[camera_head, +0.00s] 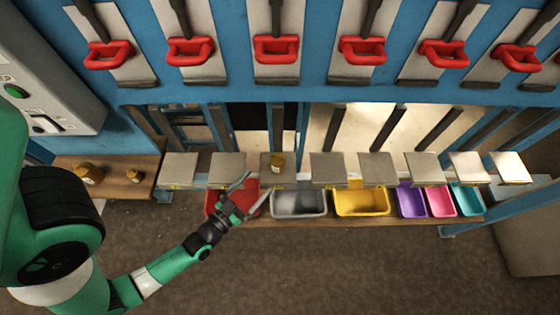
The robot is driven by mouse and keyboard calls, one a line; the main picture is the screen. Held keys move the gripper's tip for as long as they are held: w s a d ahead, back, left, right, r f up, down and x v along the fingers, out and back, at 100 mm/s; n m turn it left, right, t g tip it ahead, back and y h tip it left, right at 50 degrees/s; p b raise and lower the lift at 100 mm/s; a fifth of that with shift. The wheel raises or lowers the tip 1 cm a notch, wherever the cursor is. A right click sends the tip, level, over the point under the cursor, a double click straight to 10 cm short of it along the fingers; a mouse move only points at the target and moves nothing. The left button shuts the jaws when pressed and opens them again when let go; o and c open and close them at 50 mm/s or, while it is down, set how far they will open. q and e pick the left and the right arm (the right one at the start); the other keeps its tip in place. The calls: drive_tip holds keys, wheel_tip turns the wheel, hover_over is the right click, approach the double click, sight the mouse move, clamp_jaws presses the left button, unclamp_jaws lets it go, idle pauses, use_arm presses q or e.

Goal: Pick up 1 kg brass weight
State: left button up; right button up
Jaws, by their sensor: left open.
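Three brass weights show. A larger one (88,172) and a smaller one (134,175) stand on the wooden shelf at the left. A third brass weight (277,161) stands upright on a grey metal plate (277,180) in the row. Markings on the weights are too small to read, so I cannot tell which is the 1 kg one. My left gripper (254,190) is open and empty, in front of the row of plates, over the red and grey bins, a little left of and nearer than the third weight. My right gripper is not in view.
Below the plates stand a red bin (214,203), a grey bin (300,204), a yellow bin (362,202) and several smaller coloured bins. Red handles (277,50) hang from the blue frame above. A control box (50,75) is at upper left. The floor in front is clear.

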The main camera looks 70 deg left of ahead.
sight(273, 166)
use_arm(q)
drive_tip(key=x, duration=1.1)
drive_tip(key=shift+a+f+b, duration=0.1)
drive_tip(key=shift+b, duration=0.25)
clamp_jaws()
idle(0.4)
